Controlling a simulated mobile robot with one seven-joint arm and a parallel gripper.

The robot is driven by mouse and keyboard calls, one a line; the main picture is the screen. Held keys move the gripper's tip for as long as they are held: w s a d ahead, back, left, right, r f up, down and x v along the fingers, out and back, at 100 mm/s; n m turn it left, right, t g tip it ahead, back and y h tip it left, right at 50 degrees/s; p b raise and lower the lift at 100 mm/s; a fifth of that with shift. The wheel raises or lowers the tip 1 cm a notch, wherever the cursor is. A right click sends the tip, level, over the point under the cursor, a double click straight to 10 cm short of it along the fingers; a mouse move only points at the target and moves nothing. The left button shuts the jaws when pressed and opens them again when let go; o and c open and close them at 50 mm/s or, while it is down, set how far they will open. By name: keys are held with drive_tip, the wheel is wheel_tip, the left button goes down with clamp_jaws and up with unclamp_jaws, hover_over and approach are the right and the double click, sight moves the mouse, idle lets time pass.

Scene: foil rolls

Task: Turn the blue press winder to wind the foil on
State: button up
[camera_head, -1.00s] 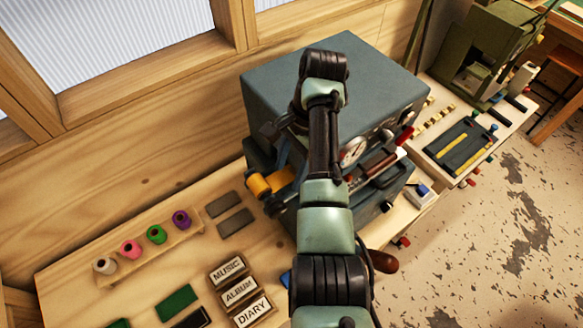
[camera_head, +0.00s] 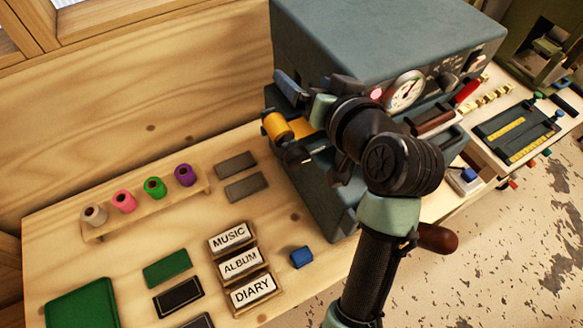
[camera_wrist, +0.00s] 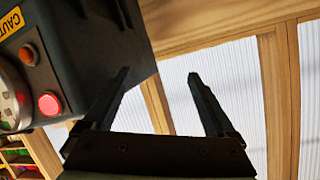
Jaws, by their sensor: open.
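The blue-grey press (camera_head: 385,40) stands on the bench. At its left front a gold foil roll (camera_head: 277,127) sits on its holder. A dark rounded knob (camera_head: 296,156) is just below the roll; I cannot tell for sure that it is the winder. My gripper (camera_wrist: 160,74) is open, with nothing between its fingers in the wrist view. In the head view its hand is at the press's front, above and right of the gold roll, apart from the knob. My arm hides part of the press front. The press's red button (camera_wrist: 49,104) is left in the wrist view.
White, pink, green and purple rolls (camera_head: 140,200) stand on a rack at left. MUSIC, ALBUM and DIARY blocks (camera_head: 240,262), a small blue block (camera_head: 302,257) and grey slabs (camera_head: 238,174) lie on the bench. A brown-handled lever (camera_head: 437,238) sticks out at the right.

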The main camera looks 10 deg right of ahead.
drive_tip(key=s+d+f+n+t+y+b, duration=0.1)
drive_tip(key=s+f+n+b, duration=0.1)
drive_tip(key=s+f+b, duration=0.7)
drive_tip(key=n+t+y+b, duration=0.2)
drive_tip(key=b, duration=0.2)
approach(285, 140)
drive_tip(key=p+x, duration=0.4)
drive_tip(key=x, duration=0.3)
drive_tip(key=shift+w, duration=0.25)
drive_tip(key=shift+a, duration=0.15)
